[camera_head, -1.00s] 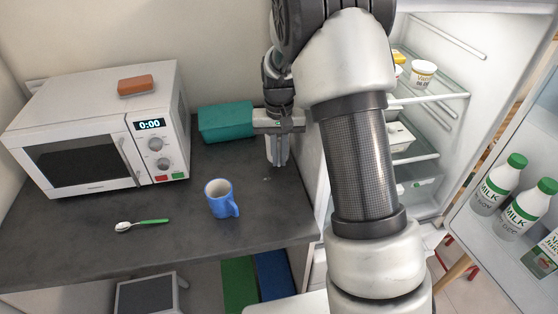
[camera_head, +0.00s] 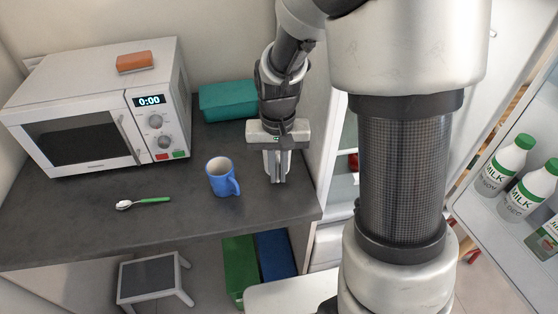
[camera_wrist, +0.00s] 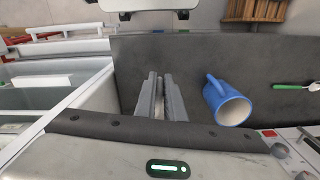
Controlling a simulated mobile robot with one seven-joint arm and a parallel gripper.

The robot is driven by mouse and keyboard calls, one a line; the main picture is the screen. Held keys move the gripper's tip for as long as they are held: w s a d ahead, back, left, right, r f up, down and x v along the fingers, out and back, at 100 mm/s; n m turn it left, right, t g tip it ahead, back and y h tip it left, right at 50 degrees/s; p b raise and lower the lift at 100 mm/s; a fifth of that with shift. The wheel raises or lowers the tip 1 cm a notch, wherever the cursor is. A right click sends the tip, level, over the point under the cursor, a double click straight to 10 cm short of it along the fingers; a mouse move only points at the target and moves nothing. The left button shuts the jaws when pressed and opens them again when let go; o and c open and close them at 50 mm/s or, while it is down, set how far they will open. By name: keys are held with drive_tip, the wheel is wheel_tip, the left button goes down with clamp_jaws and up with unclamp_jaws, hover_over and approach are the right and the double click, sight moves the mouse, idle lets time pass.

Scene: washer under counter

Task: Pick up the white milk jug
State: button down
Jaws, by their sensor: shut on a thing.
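Two white milk bottles with green caps, labelled MILK, stand side by side in the open fridge door at the right of the head view: one upper left (camera_head: 505,165) and one lower right (camera_head: 529,190). No other white milk jug can be made out. My gripper (camera_head: 277,178) points down over the dark counter, to the right of the blue mug and far from the bottles. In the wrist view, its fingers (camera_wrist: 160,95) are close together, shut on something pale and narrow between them. The fingers mostly hide it and I cannot tell what it is.
The blue mug (camera_head: 221,178) stands close beside my gripper. A spoon with a green handle (camera_head: 143,202), a white microwave (camera_head: 95,105) with an orange-brown block (camera_head: 134,62) on it, and a teal box (camera_head: 229,101) are also on the counter (camera_head: 190,225). The fridge is at the right.

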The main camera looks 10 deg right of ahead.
drive_tip(key=shift+s+a, duration=0.3)
drive_tip(key=shift+s, duration=0.7)
drive_tip(key=shift+s+a, duration=0.25)
drive_tip(key=shift+s, duration=0.75)
drive_tip(key=shift+s, duration=0.1)
idle(1.5)
